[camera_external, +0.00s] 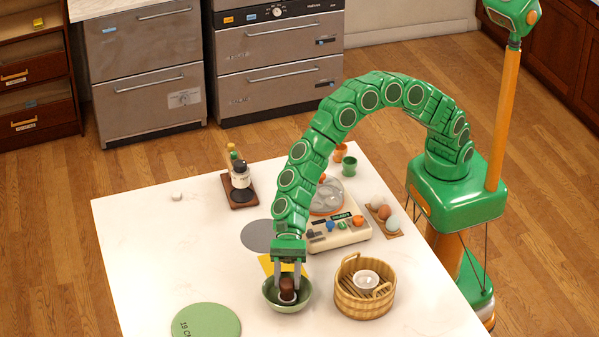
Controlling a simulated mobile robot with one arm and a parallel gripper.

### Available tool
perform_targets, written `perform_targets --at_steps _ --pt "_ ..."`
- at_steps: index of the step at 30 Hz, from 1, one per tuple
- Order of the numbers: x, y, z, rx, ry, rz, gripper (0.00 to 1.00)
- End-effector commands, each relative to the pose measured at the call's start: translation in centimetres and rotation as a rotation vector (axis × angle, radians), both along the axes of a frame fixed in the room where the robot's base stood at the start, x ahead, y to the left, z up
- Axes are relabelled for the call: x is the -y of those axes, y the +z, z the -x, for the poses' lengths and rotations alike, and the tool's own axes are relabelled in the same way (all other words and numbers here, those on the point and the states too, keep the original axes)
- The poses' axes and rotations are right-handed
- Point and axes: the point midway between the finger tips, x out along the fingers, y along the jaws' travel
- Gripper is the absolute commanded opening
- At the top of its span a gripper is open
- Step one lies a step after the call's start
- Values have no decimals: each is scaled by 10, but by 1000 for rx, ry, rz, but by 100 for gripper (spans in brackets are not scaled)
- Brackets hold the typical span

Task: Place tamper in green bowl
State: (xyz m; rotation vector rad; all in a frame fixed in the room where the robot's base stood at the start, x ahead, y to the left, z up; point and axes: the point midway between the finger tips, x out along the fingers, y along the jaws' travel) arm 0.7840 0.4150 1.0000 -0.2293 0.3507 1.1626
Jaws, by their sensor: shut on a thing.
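The green bowl (271,297) stands on the white table near its front middle. The tamper (287,286), with a dark brown top, is upright at the bowl, within its outline. My gripper (287,283) points straight down over the bowl and is shut on the tamper. The tamper's lower end is partly hidden, so I cannot tell whether it touches the bowl's bottom.
A green round mat (205,325) lies front left. A beige appliance (338,236) and an egg tray (384,216) stand behind. The table's left side is mostly clear.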

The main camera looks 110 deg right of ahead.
Motion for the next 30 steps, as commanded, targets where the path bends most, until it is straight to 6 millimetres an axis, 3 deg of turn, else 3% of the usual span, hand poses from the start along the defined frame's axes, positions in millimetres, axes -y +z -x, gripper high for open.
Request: perform_targets --at_steps 3,14,15,18,19,30 --pt "0 -9 0 -1 0 0 0" --pt "0 -11 0 2 0 -1 0" --pt "0 -10 0 2 0 -1 49" --pt "0 -10 0 2 0 -1 65" --pt "0 -10 0 2 0 -1 69" --pt "0 -7 0 2 1 0 69"
